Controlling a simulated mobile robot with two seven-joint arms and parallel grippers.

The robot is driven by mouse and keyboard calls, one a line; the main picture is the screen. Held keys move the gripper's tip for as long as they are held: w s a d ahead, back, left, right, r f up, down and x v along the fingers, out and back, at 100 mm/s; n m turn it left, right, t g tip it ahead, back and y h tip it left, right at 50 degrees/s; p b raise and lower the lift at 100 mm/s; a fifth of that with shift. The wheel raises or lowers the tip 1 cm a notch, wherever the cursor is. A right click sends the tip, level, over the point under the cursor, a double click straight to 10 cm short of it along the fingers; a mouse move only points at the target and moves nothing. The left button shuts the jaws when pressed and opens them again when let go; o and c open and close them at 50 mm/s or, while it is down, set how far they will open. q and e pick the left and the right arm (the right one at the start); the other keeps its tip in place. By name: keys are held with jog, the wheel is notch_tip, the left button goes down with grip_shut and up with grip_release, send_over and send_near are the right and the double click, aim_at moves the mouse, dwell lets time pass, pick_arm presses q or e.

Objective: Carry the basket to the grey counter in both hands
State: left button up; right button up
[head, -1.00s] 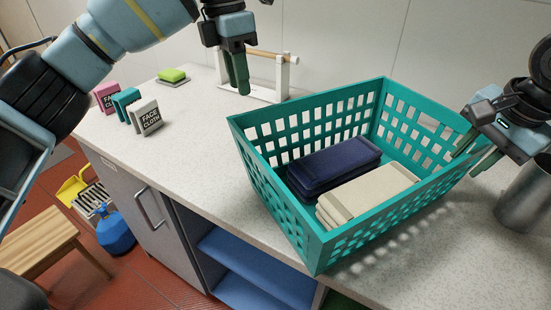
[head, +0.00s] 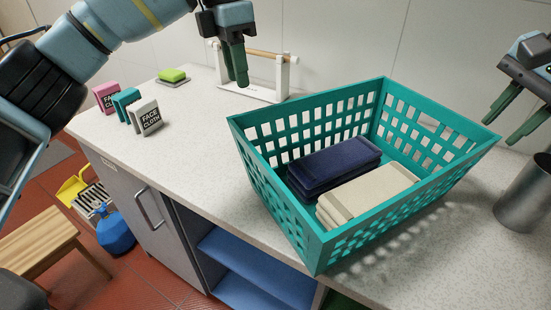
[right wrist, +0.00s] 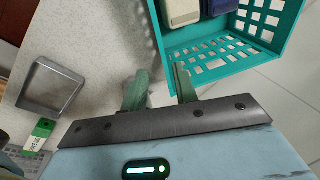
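The teal lattice basket (head: 345,235) stands upright on a pale speckled counter (head: 430,275). It holds a folded navy cloth stack (head: 333,167) and a folded cream cloth stack (head: 368,192). My left gripper (head: 236,66) hangs empty above the counter, behind and left of the basket, apart from it; its fingers overlap in this view, so their gap is unclear. My right gripper (head: 513,115) is open and empty, up and right of the basket's right rim, not touching it. In the right wrist view, the basket (right wrist: 235,55) shows beyond the parted fingers (right wrist: 160,90).
A metal cup (head: 525,195) stands right of the basket. A white rack with a wooden bar (head: 285,80) is behind it. Face-cloth packs (head: 147,117) and a green soap (head: 172,75) sit on the left. A wooden stool (head: 40,245) stands on the floor below.

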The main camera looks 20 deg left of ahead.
jog(key=shift+v, duration=1.7)
